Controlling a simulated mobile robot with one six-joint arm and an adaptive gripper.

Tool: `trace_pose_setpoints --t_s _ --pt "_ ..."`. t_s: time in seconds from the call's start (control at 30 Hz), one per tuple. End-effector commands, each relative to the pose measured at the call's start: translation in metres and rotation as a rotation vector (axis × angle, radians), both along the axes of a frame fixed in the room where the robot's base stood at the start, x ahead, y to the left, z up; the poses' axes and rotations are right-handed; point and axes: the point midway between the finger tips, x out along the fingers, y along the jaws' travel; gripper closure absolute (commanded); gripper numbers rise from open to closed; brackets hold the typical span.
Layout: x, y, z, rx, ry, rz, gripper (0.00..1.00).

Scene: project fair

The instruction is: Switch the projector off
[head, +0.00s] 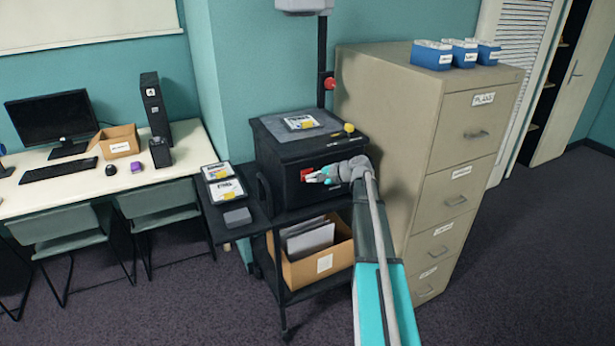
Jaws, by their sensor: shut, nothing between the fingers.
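The projector (290,150) is a dark overhead projector on a black cart, with a thin upright post and a pale head (303,5) at the top edge of the head view. A red switch (306,173) is on its front face. My gripper (314,178) is shut and empty, right at the front face, with its fingertips at the red switch. I cannot tell whether they touch it. The fingers cover part of the switch, so its position cannot be read.
A tall beige filing cabinet (405,130) with blue boxes (432,56) on top stands close on the right of my arm. A side shelf (238,207) holds framed sheets. A cardboard box (308,270) sits below. A desk (75,184) with a monitor stands left.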

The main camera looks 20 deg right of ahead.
Motion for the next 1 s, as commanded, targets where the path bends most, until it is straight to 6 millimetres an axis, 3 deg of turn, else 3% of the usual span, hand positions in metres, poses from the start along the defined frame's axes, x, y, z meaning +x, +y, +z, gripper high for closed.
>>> trace_pose_setpoints --t_s 0.67,1.0 --pt "-0.01 -0.001 0.0 0.0 0.0 0.0 1.0" --pt "-0.032 -0.001 0.0 -0.001 0.0 -0.001 1.0"
